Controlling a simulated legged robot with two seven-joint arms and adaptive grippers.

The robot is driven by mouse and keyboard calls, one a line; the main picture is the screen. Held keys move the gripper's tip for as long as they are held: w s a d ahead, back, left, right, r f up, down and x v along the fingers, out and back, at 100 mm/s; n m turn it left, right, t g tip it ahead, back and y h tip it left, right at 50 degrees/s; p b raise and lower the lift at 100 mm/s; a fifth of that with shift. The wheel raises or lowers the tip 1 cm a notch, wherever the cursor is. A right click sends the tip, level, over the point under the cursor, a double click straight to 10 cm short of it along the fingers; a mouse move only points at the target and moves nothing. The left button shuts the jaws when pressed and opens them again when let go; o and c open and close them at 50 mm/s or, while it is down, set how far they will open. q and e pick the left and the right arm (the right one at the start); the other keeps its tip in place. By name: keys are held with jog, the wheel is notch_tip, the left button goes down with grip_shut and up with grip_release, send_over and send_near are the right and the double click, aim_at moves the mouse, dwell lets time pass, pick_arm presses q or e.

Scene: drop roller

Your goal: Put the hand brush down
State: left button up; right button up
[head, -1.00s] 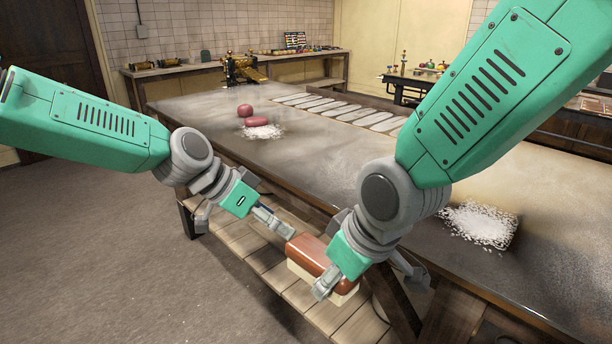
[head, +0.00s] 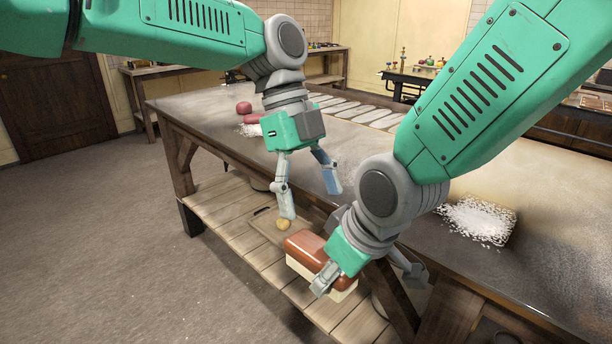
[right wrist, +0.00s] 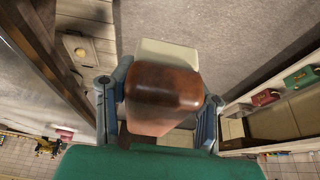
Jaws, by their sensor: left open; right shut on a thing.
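The hand brush (head: 308,250) has a reddish-brown back over a cream lower part. My right gripper (head: 323,280) is shut on it and holds it at the near side of the long table, in front of the lower slatted shelf. In the right wrist view the brush (right wrist: 165,90) sits between both fingers. I cannot tell whether the brush touches anything below. My left gripper (head: 310,203) is open and empty, pointing down near the table's front edge, above and behind the brush.
The long table (head: 215,110) carries a white powder patch (head: 478,220) at right, and a red ball (head: 244,108) and red oblong piece (head: 253,118) farther back. Floor at left is clear.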

aim_at(321, 263)
pick_arm(q)
jog(key=x, duration=0.9)
jog(key=shift+d, duration=0.1)
pick_arm(e)
jog(key=shift+d, duration=0.1)
pick_arm(q)
jog(key=shift+w+r, duration=0.1)
jog(key=c, duration=1.3)
jog(key=shift+d, duration=0.1)
pick_arm(e)
jog(key=o, duration=1.2)
